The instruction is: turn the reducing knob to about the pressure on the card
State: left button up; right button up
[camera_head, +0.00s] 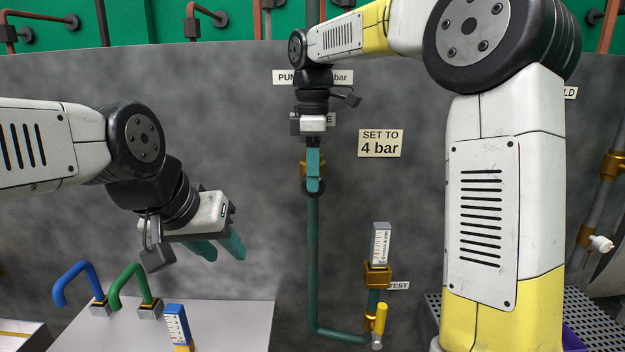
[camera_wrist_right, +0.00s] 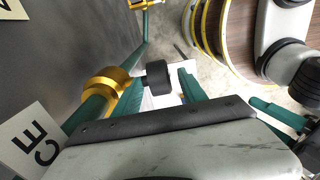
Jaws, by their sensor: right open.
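The card (camera_head: 381,143) reads "SET TO 4 bar" on the grey wall. The black reducing knob (camera_head: 315,188) sits on a brass fitting on the teal pipe, beside a label ending in "CE" (camera_wrist_right: 45,148). My right gripper (camera_head: 314,177) points down over the knob. In the right wrist view the knob (camera_wrist_right: 158,78) lies between its open teal fingers; contact is not clear. A white gauge (camera_head: 381,245) marked in bar stands above a brass block; its reading is too small to tell. My left gripper (camera_head: 221,248) hangs at left, fingers apart and empty.
A yellow-handled valve (camera_head: 380,319) is low on the pipe near a "TEST" label (camera_head: 398,286). A grey bench (camera_head: 230,325) at lower left carries blue and green bent pipes and a blue gauge (camera_head: 177,325). My right arm hides part of the wall.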

jog(key=shift+f, duration=0.75)
grip_shut()
